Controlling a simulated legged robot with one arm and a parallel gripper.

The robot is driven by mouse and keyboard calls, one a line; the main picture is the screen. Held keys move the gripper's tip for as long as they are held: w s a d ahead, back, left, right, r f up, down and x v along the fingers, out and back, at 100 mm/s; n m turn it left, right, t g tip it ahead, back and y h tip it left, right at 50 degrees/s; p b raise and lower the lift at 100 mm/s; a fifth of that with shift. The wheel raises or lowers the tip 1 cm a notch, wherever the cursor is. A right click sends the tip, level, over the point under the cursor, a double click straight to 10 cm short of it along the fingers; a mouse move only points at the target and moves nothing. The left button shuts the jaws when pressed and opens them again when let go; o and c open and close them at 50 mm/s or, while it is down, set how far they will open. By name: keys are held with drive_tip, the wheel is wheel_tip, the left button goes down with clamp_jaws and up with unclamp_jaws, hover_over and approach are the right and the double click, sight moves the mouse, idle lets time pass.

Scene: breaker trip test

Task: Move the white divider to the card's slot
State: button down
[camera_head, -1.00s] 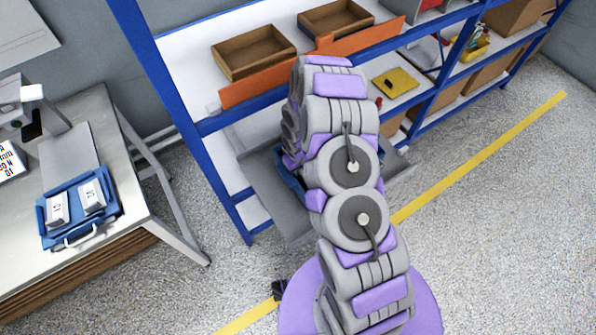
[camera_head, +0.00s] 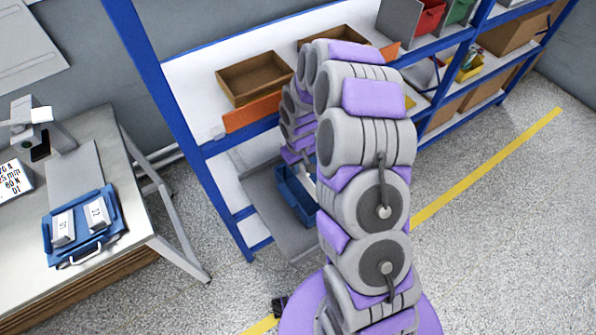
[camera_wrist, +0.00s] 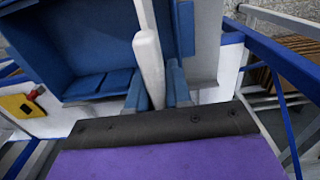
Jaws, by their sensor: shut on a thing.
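The white divider (camera_wrist: 150,62) stands between the two blue-grey fingers of my gripper (camera_wrist: 157,78) in the wrist view. My gripper is shut on it. The divider reaches away from the fingers along the right part of a blue bin (camera_wrist: 95,45). I cannot tell whether it is seated in a slot. The white card (camera_head: 12,181) with printed text lies on the bench at the left edge, partly cut off.
A blue tray (camera_head: 85,230) with two white blocks rests on the bench (camera_head: 120,165). Blue shelving (camera_head: 172,90) holds brown boxes (camera_head: 253,78). In the wrist view, a yellow box with a red button (camera_wrist: 22,103) is at left. Floor at right is clear.

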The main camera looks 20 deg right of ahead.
drive_tip(key=shift+w+d+r, duration=0.1)
drive_tip(key=shift+r, duration=0.3)
drive_tip(key=w+d+f, duration=0.1)
drive_tip(key=w+d, duration=0.1)
drive_tip(key=d, duration=0.7)
drive_tip(key=shift+w+f, duration=0.35)
drive_tip(key=shift+w, duration=0.05)
drive_tip(key=shift+a, duration=0.2)
drive_tip(key=shift+d+f, duration=0.1)
drive_tip(key=shift+f, duration=2.8)
drive_tip(key=shift+s, duration=0.1)
drive_tip(key=shift+f+b, duration=1.2)
drive_tip(key=shift+f, duration=3.1)
